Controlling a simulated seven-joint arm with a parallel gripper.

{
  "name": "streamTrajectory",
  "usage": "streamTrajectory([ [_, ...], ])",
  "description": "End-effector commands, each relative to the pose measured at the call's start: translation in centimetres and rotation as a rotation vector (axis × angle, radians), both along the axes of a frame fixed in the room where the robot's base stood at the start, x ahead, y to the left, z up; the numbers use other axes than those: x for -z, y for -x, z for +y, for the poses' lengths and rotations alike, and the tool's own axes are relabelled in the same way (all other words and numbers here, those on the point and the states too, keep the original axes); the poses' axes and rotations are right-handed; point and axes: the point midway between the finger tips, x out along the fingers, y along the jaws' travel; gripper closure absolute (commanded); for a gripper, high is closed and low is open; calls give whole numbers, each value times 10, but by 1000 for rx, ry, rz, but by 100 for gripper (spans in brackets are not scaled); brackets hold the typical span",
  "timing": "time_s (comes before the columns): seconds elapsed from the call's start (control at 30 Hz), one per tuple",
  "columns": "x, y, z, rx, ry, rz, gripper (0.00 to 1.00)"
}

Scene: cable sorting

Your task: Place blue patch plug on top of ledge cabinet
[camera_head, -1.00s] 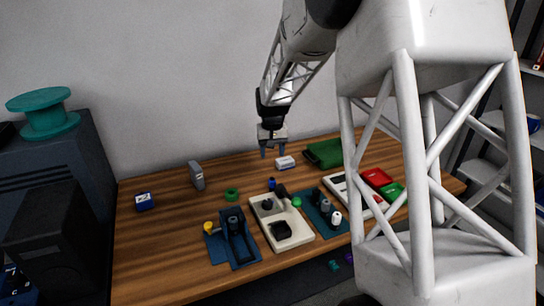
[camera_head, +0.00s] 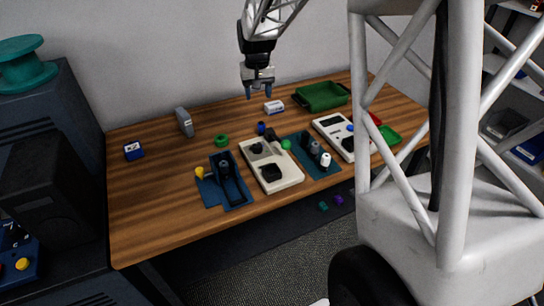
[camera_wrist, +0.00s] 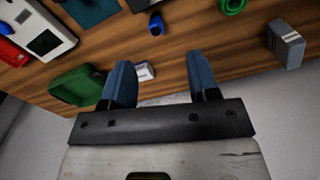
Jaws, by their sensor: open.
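A small blue cylindrical piece (camera_head: 261,128), which looks like the blue patch plug, stands on the wooden table behind the cream device. It also shows in the wrist view (camera_wrist: 156,25). My gripper (camera_head: 258,93) is open and empty, raised near the back edge of the table, apart from the blue piece. In the wrist view its two blue fingers (camera_wrist: 160,78) are spread, with a small white box (camera_wrist: 145,71) visible beyond them. A dark cabinet (camera_head: 62,110) stands left of the table, with a teal spool (camera_head: 22,62) on top; I cannot tell if it is the ledge cabinet.
The table (camera_head: 150,205) holds a green tray (camera_head: 322,97), a grey box (camera_head: 184,122), a blue box (camera_head: 134,150), a green ring (camera_head: 221,140), a cream device (camera_head: 283,178) and blue fixtures. The table's left front is clear. My white frame blocks the right side.

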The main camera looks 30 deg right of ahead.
Motion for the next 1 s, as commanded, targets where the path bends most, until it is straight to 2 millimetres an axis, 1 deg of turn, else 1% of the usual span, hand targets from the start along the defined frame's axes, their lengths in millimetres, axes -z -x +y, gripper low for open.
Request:
streamTrajectory([
  [0.03,-10,12,7,-7,2,-9,45],
  [0.17,-32,44,25,-28,6,-28,45],
  [0.2,-37,54,30,-34,8,-33,45],
  [0.4,-64,109,56,-66,14,-65,45],
  [0.53,-77,146,70,-86,17,-84,45],
  [0.8,-92,223,97,-129,24,-124,45],
  [1.0,-93,281,112,-160,28,-154,45],
])
